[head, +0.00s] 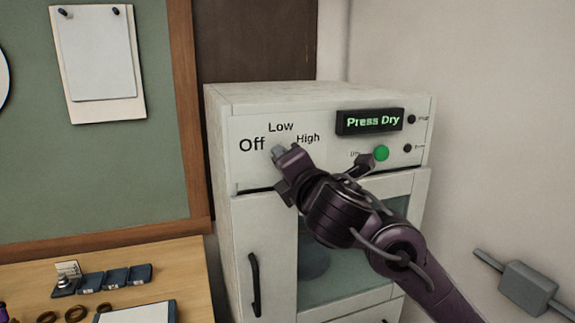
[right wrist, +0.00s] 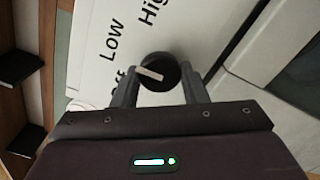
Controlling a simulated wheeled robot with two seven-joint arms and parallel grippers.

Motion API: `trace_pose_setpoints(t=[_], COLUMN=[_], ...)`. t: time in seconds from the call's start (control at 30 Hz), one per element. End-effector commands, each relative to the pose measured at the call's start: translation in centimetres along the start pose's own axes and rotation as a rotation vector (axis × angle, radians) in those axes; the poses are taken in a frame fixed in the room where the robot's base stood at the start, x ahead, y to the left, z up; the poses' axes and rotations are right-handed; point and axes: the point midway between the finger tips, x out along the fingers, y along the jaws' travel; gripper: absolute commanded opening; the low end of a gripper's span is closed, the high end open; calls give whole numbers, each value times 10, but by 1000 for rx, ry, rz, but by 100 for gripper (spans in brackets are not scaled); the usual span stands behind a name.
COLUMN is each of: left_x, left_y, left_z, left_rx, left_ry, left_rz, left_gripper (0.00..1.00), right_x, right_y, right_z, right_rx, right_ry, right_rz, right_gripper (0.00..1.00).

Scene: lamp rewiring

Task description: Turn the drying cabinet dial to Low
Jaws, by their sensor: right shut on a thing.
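The drying cabinet (head: 240,215) stands at the middle of the head view, with Off, Low and High printed on its panel. Its dial (right wrist: 160,72) is a black round knob with a white pointer bar, seen in the right wrist view. The bar lies slanted, its left end toward the space between the Off and Low labels; the exact setting is hard to tell. My right gripper (right wrist: 157,90) is shut on the dial, one finger on each side. In the head view the gripper (head: 281,154) hides the dial. My left gripper is out of view.
A lit display (head: 369,121) reads "Press Dry", with a green button (head: 381,153) below it, close to my right arm. A wooden bench (head: 185,270) with small dark blocks and rings is at lower left. A clipboard (head: 98,55) hangs on the green board.

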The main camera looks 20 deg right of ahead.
Motion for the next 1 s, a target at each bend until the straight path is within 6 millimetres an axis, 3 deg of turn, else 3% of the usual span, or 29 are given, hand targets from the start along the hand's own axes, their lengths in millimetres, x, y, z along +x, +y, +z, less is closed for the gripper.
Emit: trace_pose_setpoints(t=[0.1,0.13,0.27,0.63,1.0], left_x=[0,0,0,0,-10], left_y=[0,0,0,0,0], left_z=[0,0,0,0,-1], left_rx=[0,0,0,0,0], left_ry=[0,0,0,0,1], left_rz=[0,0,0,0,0], left_gripper=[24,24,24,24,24], right_x=[0,0,0,-6,-64], right_y=[-1,-1,-1,0,1], right_z=[0,0,0,-1,0], right_rx=[-1,-2,-2,-1,0], right_ry=[1,1,0,2,3], right_rz=[-2,-2,-2,0,-1], right_gripper=[17,42,59,60,60])
